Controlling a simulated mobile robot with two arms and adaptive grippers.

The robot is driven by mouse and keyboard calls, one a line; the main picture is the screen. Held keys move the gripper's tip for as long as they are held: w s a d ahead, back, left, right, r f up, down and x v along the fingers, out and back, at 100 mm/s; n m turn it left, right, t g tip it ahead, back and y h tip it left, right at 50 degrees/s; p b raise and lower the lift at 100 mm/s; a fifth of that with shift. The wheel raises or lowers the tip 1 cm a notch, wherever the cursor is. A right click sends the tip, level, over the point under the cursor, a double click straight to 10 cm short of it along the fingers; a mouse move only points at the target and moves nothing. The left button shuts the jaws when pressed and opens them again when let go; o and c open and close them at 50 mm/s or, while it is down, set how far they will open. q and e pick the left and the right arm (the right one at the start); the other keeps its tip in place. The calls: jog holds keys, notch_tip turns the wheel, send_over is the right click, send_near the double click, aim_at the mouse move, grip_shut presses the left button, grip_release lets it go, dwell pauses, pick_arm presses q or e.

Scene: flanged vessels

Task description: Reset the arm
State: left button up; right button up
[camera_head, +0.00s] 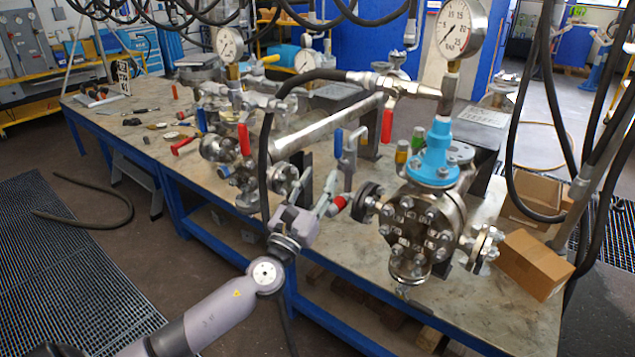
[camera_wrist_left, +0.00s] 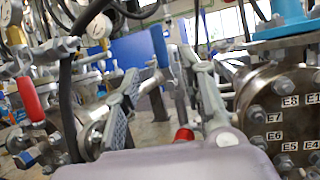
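My left arm comes in from the lower left of the head view. Its gripper (camera_head: 328,190) is over the front part of the workbench (camera_head: 460,325), just left of a flanged steel vessel (camera_head: 412,232) with a blue collar. In the left wrist view the two fingers of this gripper (camera_wrist_left: 165,85) stand apart with a gap between them, and I see nothing held. A red part (camera_wrist_left: 184,134) shows low between the fingers; whether they touch it I cannot tell. The labelled vessel (camera_wrist_left: 285,120) fills the right side of that view. My right gripper is not in view.
A second vessel assembly (camera_head: 225,150) with red-handled valves stands farther left. A black hose (camera_head: 265,150) hangs close beside my left gripper. Pressure gauges (camera_head: 462,28) rise above the vessels. Cardboard boxes (camera_head: 533,263) are at the right. The floor left of the bench is mostly open.

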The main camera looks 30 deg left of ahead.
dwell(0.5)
pick_arm(q)
jog(key=a+f+n+g+y, duration=0.1)
jog(key=a+f+n+g, duration=0.3)
jog(key=f, duration=0.8)
jog(key=f+n+g+y, duration=0.15)
jog(key=f+n, duration=0.35)
jog(key=f, duration=0.8)
jog(key=s+d+f+n+g+h, duration=0.1)
jog(key=s+f+n+g, duration=0.3)
jog(key=f, duration=0.7)
jog(key=s+f+n+g+h, duration=0.1)
jog(key=s+f+n+g, duration=0.25)
jog(key=s+f, duration=0.6)
jog(key=s+d+f+n+g+h, duration=0.1)
jog(key=s+d+f+n+g, duration=0.2)
jog(key=s+f, duration=0.55)
jog(key=s+d+f+n+g, duration=0.1)
jog(key=s+d+f+n, duration=0.2)
jog(key=s+f+n, duration=0.5)
jog(key=s+d+f+n+g+h, duration=0.1)
jog(key=s+d+f, duration=0.3)
jog(key=s, duration=0.6)
jog(key=s+d+f+n+g+h, duration=0.1)
jog(key=s+d+f+n+g, duration=0.2)
jog(key=s, duration=0.7)
notch_tip(320, 180, down, 2)
jog(key=shift+d+f+n, duration=0.1)
jog(key=shift+d+n, duration=0.45)
